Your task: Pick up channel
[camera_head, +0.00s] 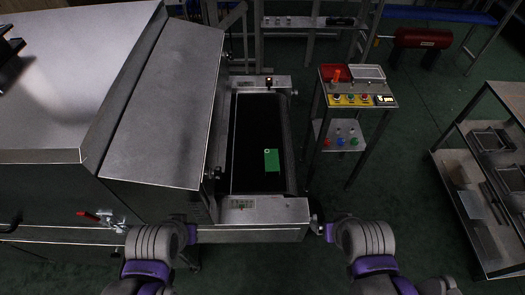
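A small green block-like piece (272,161) lies on the dark belt (256,118) of the conveyor, right of the belt's middle. It is the only loose piece I see on the belt and may be the channel; its exact shape is too small to tell. My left gripper (197,234) is at the left of the conveyor's near end. My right gripper (322,230) is at the right of that end. Both are well short of the green piece and touch nothing that I can make out. Their fingers are too small and dark to read.
The large grey dryer housing (165,110) blocks the left. A control stand (355,93) with buttons and a lower shelf stands right of the conveyor. A rack (480,190) with trays is at the far right. Green floor (410,150) between them is clear.

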